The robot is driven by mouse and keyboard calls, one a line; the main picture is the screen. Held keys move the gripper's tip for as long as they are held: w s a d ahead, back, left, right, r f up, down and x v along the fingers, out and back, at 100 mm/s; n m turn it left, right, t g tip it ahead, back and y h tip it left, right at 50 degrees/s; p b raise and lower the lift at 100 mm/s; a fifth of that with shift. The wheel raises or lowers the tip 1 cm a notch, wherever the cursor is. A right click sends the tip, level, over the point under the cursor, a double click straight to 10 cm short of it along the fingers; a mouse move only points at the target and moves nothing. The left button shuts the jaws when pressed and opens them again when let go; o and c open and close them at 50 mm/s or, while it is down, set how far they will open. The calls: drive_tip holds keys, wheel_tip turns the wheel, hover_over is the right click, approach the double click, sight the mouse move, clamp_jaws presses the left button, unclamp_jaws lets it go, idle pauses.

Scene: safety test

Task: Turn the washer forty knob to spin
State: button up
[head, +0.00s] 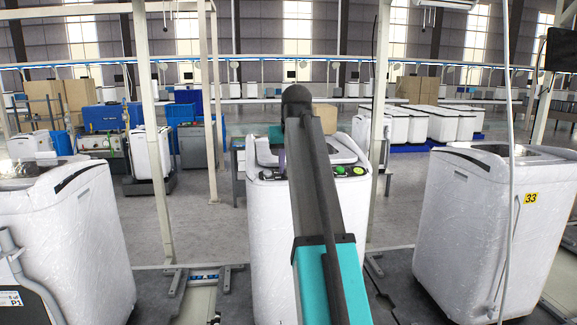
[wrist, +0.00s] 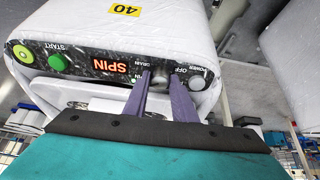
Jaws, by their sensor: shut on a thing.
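The washer forty (head: 270,230) stands in the middle of the head view, largely behind my arm. In the wrist view its white body (wrist: 110,35) carries a yellow 40 label (wrist: 125,10). Its dark panel has a display (wrist: 110,66) reading SPIN in red. A grey knob (wrist: 160,74) sits between the tips of my gripper (wrist: 162,82), which is shut on it. The knob's pointer is hard to make out. Labels DRAIN and OFF show near it. In the head view my gripper is mostly hidden, with one purple finger showing at the panel.
A green START button (wrist: 57,62) and a white POWER button (wrist: 197,77) flank the knob. Washer 33 (head: 475,225) stands right and another washer (head: 70,240) left, with floor gaps between. Thin white posts (head: 150,110) rise nearby.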

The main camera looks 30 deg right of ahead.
idle(0.4)
drive_tip(key=o, duration=1)
drive_tip(key=shift+r, duration=0.1)
drive_tip(key=b+v, duration=0.3)
drive_tip(key=v, duration=1)
drive_tip(key=shift+s+a+r+b, duration=0.1)
drive_tip(key=shift+s+r+b, duration=0.05)
drive_tip(key=shift+r+b, duration=0.2)
drive_tip(key=shift+f, duration=0.15)
